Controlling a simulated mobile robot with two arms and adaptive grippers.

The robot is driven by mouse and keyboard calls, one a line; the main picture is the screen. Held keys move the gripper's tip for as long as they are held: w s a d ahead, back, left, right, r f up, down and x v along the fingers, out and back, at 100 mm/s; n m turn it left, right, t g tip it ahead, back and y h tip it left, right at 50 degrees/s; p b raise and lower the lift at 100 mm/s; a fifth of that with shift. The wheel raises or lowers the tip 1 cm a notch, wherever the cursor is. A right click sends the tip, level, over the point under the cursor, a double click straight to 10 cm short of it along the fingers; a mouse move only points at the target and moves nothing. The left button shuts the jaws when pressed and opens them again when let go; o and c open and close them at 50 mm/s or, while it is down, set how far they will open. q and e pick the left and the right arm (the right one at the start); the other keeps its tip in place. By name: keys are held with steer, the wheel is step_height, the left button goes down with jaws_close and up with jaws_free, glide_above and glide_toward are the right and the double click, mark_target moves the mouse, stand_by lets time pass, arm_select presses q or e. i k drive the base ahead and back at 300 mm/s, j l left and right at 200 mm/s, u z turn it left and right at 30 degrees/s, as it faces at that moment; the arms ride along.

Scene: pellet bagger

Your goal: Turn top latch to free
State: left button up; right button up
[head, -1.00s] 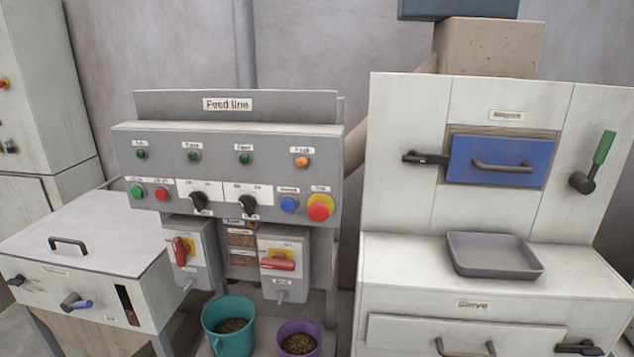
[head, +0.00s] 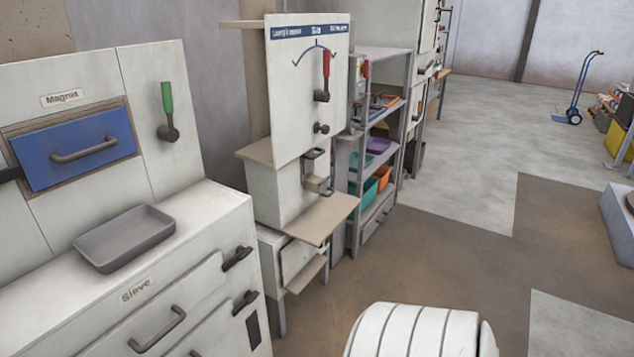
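The sieve cabinet (head: 205,212) stands at the left, with a "Sieve" label and drawer fronts. An upper black latch (head: 237,258) sits at the right end of the upper front. A lower black latch (head: 245,302) sits below it, beside the lower front. Both point up to the right; I cannot tell whether either one is locked or free. Another black latch (head: 8,175) is cut off at the left edge, beside the blue magnet drawer (head: 78,150). Neither of my grippers is in view.
A grey tray (head: 125,238) rests on the cabinet top. A green-handled lever (head: 168,110) points up on the magnet panel. A panel with a red lever (head: 323,75) stands right of the cabinet, then a shelf (head: 372,150) with bins. The floor (head: 460,265) at right is largely open.

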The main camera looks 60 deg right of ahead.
mark_target(242, 252)
steer(key=z, duration=1.6)
